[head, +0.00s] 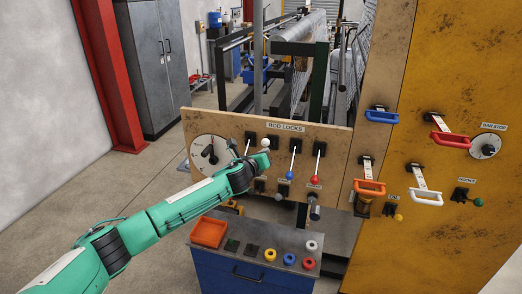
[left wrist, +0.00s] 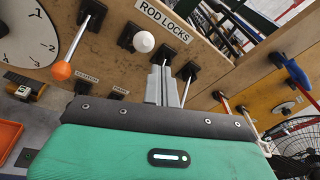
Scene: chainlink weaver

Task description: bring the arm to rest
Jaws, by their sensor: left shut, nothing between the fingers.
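My left arm reaches in from the left in the head view, and its gripper (head: 262,160) is in front of the rod locks panel (head: 225,122). In the left wrist view the gripper's two grey fingers (left wrist: 160,85) are together, with nothing between them. The white-knobbed lever (head: 265,142) is just above the gripper in the head view; its white knob (left wrist: 143,41) is left of the fingertips in the wrist view. An orange knob (left wrist: 61,70) is farther left there. The blue knob (head: 289,175) and red knob (head: 311,182) hang lower. My right gripper is not in view.
Below the panel is a blue cabinet (head: 222,278) with an orange tray (head: 209,232) and several coloured knobs on top. A dial (head: 204,152) is at the panel's left. A yellow board (head: 440,75) with handles stands right. Floor at left is clear.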

